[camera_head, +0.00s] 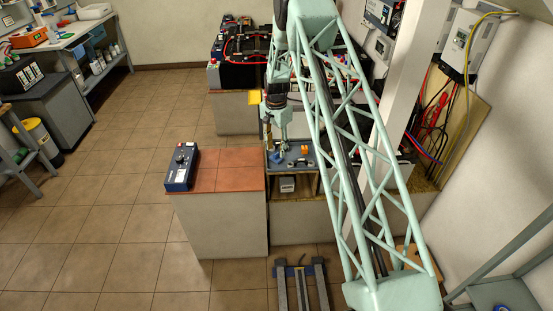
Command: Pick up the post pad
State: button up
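My gripper (284,138) points down over a small blue-grey work surface (309,164) right of the tiled counter. It is small in the picture, and I cannot tell whether its fingers are open or shut. Several small items lie on the work surface around the fingertips, among them an orange piece (304,148). I cannot make out for sure which of them is the post pad. I cannot tell whether the gripper touches anything. My lattice arm hides the right part of this surface.
A dark blue battery box (181,168) stands on the red-tiled counter (230,170), whose right part is bare. Large batteries (240,75) with red cables stand behind. A wall with cables (437,125) is at right.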

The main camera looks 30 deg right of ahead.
aim_at(276, 153)
jog(key=shift+f, duration=2.05)
jog(key=shift+c, duration=0.8)
jog(key=c, duration=0.4)
jog(key=shift+r, duration=0.15)
jog(key=shift+d+r, duration=0.1)
jog(key=shift+r, duration=1.4)
jog(key=shift+s+r, duration=0.15)
jog(key=shift+s, duration=0.05)
jog(key=s+a, duration=0.2)
jog(key=s, duration=0.5)
jog(key=s+a+r, duration=0.1)
jog(key=s+a, duration=0.1)
jog(key=s, duration=0.6)
jog(key=shift+a+r+p, duration=0.2)
jog(key=shift+a+p, duration=0.05)
jog(key=shift+p, duration=0.2)
